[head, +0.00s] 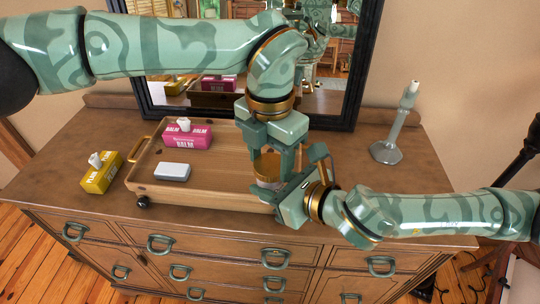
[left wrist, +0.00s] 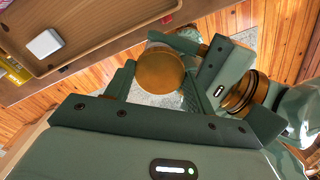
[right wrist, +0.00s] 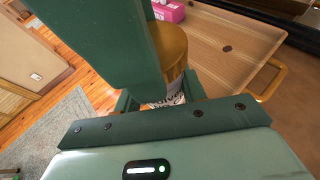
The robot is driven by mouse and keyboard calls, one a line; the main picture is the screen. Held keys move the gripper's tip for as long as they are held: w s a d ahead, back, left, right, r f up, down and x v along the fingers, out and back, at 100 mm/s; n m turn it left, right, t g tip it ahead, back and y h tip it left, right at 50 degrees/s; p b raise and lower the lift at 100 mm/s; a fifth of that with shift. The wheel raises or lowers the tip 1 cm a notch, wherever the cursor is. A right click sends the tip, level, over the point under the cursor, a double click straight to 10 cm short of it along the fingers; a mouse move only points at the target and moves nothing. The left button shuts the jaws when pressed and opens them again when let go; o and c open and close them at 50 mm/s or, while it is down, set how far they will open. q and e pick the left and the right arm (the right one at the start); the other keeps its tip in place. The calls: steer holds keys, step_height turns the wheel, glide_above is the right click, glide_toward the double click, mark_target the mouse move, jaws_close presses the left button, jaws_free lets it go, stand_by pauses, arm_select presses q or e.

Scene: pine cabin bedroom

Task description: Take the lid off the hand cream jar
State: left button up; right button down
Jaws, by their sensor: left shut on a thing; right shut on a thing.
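The hand cream jar has a round golden-brown lid (head: 266,163) and a pale body with dark lettering, whose label shows in the right wrist view (right wrist: 172,96). My left gripper (head: 273,146) comes from above and is shut on the lid, which lies between its fingers in the left wrist view (left wrist: 160,70). My right gripper (head: 284,192) comes from the right and is shut on the jar body below the lid. The lid sits directly above the body. Any gap between them is hidden by the fingers. Floor shows behind the jar in the left wrist view, so it seems held up in the air.
A wooden tray (head: 150,187) on the dresser (head: 85,208) holds a pink balm box (head: 188,138) and a white block (head: 172,171). A yellow box (head: 101,175) stands left of it. A glass candlestick (head: 395,130) stands at the right; a mirror rises behind.

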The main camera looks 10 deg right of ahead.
arm_select(q)
steer(key=n, duration=0.6)
steer(key=shift+w+d+r, duration=0.1)
steer(key=n, duration=0.9)
steer(key=shift+r, duration=0.25)
steer(key=shift+r, duration=0.85)
